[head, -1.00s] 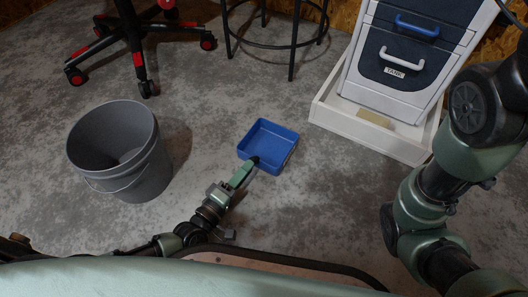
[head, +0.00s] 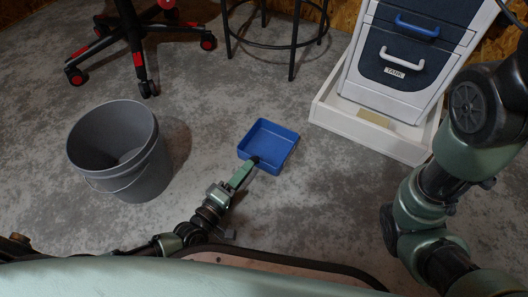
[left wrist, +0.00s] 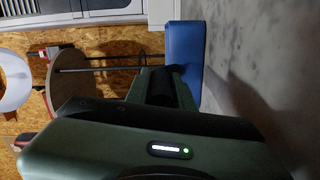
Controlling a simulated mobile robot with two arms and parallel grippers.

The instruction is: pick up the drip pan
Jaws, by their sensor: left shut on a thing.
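The drip pan is a shallow blue square tray (head: 268,142) in the middle of the head view, on or just above the grey floor; I cannot tell which. My left gripper (head: 252,162) reaches it from the lower left and is shut on the pan's near left wall. In the left wrist view the blue pan (left wrist: 184,50) shows beyond the gripper (left wrist: 180,76), whose fingertips are dark and partly hidden by the gripper body. My right arm stands at the right of the head view, but its gripper is out of the picture.
A grey bucket (head: 120,150) stands left of the pan. A stool (head: 275,42) and a wheeled chair base (head: 135,40) are at the back. Bare floor surrounds the pan.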

